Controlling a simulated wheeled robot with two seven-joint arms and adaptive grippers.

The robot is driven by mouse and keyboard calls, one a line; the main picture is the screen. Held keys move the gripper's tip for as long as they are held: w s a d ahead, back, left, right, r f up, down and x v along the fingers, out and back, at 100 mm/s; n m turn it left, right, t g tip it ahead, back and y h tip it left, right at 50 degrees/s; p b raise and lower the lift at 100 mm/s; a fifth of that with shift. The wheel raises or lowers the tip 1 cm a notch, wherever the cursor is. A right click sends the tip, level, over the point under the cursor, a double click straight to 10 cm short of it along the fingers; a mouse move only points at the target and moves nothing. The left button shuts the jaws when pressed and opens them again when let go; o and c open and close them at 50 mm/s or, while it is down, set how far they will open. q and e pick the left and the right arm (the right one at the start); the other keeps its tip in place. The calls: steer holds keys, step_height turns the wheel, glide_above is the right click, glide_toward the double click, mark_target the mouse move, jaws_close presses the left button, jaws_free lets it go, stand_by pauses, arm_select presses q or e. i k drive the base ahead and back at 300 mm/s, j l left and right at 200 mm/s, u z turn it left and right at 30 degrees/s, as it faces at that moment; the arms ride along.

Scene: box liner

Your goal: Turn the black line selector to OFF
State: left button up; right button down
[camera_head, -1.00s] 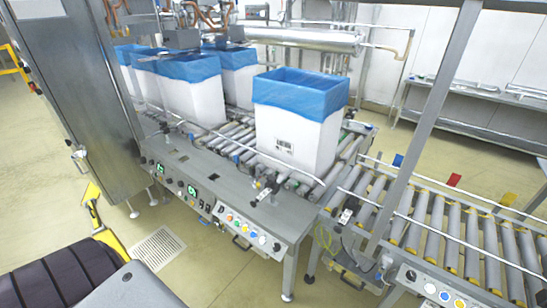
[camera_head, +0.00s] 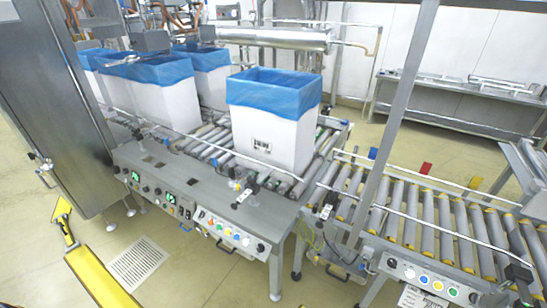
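A white button panel (camera_head: 231,232) sits on the front of the grey conveyor console. It carries a row of small coloured buttons and a black knob (camera_head: 261,247) at its right end. A second button panel (camera_head: 430,279) on the right conveyor has a black knob (camera_head: 391,263) at its left end, beside white, blue, yellow and green buttons. I cannot tell which knob is the line selector; their labels and pointer positions are too small to read.
White boxes with blue liners stand on the rollers, the nearest box (camera_head: 270,135) behind the console. The right roller conveyor (camera_head: 430,215) has an upright grey post before it. A tall steel cabinet (camera_head: 55,110) stands left. Floor in front is open, with a drain grate (camera_head: 139,262).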

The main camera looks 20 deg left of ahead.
mark_target(393, 263)
steer(key=z, duration=1.3)
